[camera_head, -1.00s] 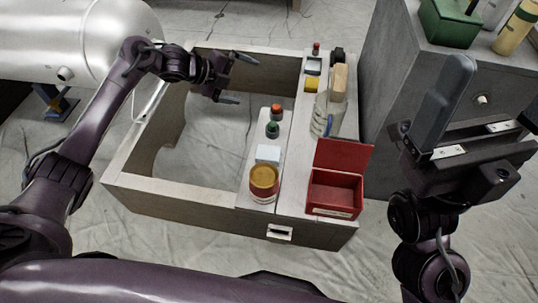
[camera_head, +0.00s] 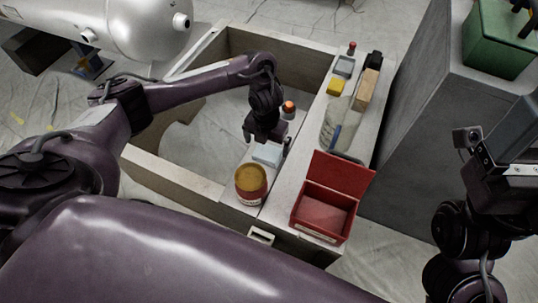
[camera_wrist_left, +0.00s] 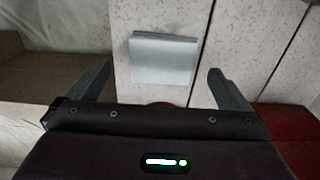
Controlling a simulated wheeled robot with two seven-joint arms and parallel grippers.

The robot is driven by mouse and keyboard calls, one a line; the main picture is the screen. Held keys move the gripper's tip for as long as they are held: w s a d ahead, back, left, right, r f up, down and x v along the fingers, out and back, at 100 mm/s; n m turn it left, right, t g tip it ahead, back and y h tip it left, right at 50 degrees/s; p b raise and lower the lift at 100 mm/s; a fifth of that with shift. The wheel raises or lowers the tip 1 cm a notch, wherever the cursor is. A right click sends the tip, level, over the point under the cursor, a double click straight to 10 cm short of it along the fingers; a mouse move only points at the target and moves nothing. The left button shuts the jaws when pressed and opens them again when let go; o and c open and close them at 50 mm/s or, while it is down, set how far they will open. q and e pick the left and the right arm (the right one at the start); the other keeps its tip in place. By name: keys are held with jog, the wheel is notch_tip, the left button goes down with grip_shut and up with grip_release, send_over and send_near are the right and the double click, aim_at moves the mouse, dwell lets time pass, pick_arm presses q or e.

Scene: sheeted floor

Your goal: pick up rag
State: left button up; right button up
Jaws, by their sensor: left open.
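The rag (camera_head: 267,154) is a small, folded, pale blue-white square. It lies flat on the light board along the box, behind a jar with a yellow-brown lid. My left gripper (camera_head: 267,137) points down over the board, close to the rag. In the left wrist view the rag (camera_wrist_left: 163,60) lies between the lines of the two spread fingers of my left gripper (camera_wrist_left: 161,84), with nothing held. My right gripper (camera_head: 508,150) is at the right edge, partly cut off, and its jaws cannot be made out.
The lidded jar (camera_head: 251,184) stands just in front of the rag. An orange-capped bottle (camera_head: 288,109) stands behind it. A grey cabinet (camera_head: 425,140) rises beyond.

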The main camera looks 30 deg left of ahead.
aim_at(268, 152)
pick_arm(q)
notch_tip(268, 152, down, 4)
jog(key=shift+s+d+f+b, duration=0.1)
jog(key=shift+d+b, duration=0.05)
jog(key=shift+b, duration=0.7)
jog(key=shift+c, duration=0.3)
jog(key=c, duration=1)
jog(key=shift+o, duration=0.2)
